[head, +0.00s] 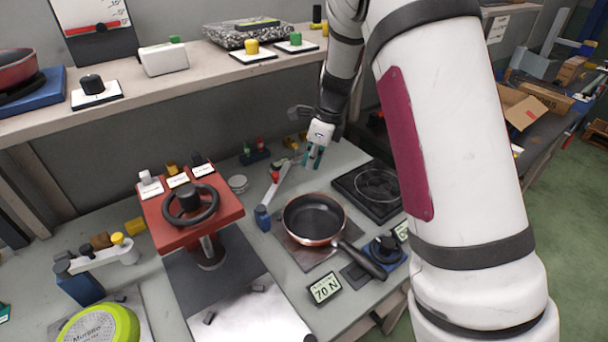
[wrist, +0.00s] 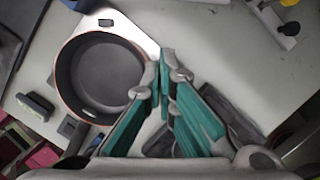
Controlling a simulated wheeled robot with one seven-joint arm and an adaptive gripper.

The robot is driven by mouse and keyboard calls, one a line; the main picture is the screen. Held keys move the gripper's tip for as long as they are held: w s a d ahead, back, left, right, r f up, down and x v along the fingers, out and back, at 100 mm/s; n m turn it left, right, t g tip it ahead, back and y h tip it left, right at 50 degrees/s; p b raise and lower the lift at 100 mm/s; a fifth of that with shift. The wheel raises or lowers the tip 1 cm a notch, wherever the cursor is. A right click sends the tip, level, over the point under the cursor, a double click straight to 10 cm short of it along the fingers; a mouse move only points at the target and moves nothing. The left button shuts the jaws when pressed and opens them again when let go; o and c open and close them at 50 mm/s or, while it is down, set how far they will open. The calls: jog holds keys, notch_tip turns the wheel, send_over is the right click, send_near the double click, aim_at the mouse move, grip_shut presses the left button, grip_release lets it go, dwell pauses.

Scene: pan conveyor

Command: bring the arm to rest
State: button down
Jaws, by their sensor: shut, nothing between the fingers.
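My gripper (head: 314,156) is in the head view above the back of the workbench, behind the frying pan and left of a black square plate. Its teal fingers point down, close together, with nothing between them. In the wrist view my gripper (wrist: 165,85) also shows shut and empty, beside the pan. My white arm with a dark red panel crosses the right side of the head view. The frying pan (head: 313,217) has a dark inside and a copper-coloured outside, and it appears again in the wrist view (wrist: 103,74). The gripper looks apart from the pan.
A red stand with a black handwheel (head: 190,205) is left of the pan. A display reading 70 N (head: 324,289) and a blue device with a black knob (head: 385,247) are in front. The black plate (head: 368,187) is at right. A shelf (head: 180,87) runs along the back.

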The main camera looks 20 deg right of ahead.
jog(key=s+a+r+n+t, duration=0.1)
jog(key=s+a+r+n, duration=0.1)
jog(key=s+r+n, duration=1.3)
jog(key=s+r+n+t+h, duration=0.2)
jog(key=s+n, duration=0.7)
jog(key=s, duration=1)
jog(key=shift+s+d+r, duration=0.2)
jog(key=shift+d+r, duration=0.05)
jog(key=shift+r, duration=0.55)
